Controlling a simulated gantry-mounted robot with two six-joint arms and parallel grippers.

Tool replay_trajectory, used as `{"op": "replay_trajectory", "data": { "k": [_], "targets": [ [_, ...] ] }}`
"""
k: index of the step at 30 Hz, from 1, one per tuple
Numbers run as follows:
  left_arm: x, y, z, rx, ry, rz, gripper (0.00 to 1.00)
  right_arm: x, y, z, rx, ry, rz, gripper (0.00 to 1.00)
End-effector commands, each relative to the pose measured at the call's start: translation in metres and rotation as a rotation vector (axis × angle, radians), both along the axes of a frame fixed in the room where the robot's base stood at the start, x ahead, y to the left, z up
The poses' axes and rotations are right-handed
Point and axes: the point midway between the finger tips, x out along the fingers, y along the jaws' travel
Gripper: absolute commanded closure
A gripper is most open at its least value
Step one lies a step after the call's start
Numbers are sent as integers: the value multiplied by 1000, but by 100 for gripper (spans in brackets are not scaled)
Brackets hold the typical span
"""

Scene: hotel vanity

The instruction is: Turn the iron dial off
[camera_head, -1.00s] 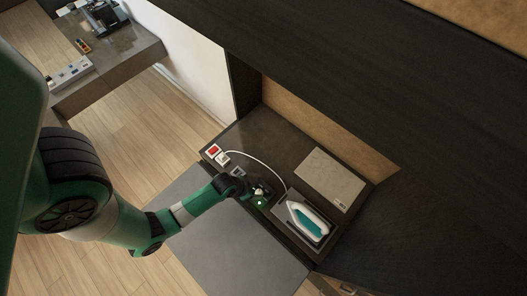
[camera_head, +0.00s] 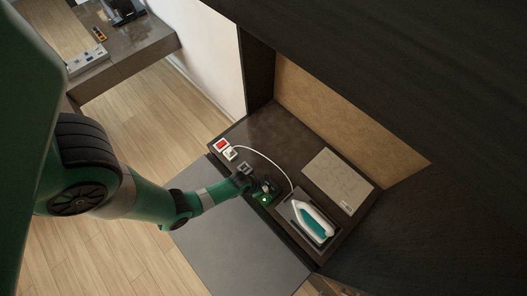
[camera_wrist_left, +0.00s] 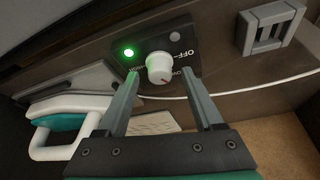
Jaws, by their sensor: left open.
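The iron dial (camera_wrist_left: 160,68) is a white round knob on a dark panel (camera_wrist_left: 186,43) with an OFF marking. A green light (camera_wrist_left: 129,52) glows beside it; the glow also shows in the head view (camera_head: 264,199). In the head view the left gripper (camera_head: 262,190) is at the shelf's front edge. My right gripper is not in view.
A white and teal iron (camera_head: 314,222) rests on a stand to the right of the panel. Its white cord (camera_head: 268,157) runs to a socket with a red switch (camera_head: 221,146). A beige board (camera_head: 338,180) lies behind the iron.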

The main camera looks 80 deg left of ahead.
Motion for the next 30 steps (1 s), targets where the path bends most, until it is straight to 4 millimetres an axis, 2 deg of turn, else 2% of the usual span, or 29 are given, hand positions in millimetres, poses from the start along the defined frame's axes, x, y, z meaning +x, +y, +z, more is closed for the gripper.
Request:
{"op": "replay_trajectory", "data": {
  "k": [2, 10, 21, 30],
  "targets": [
    [2, 0, -5, 0, 0, 0, 32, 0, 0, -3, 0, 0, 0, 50],
    [2, 1, -5, 0, -1, 0, 34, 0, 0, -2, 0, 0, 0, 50],
    [2, 0, -5, 0, 0, 0, 100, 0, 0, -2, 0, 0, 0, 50],
    [2, 0, -5, 0, 0, 10, 100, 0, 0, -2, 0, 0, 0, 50]
  ]
}}
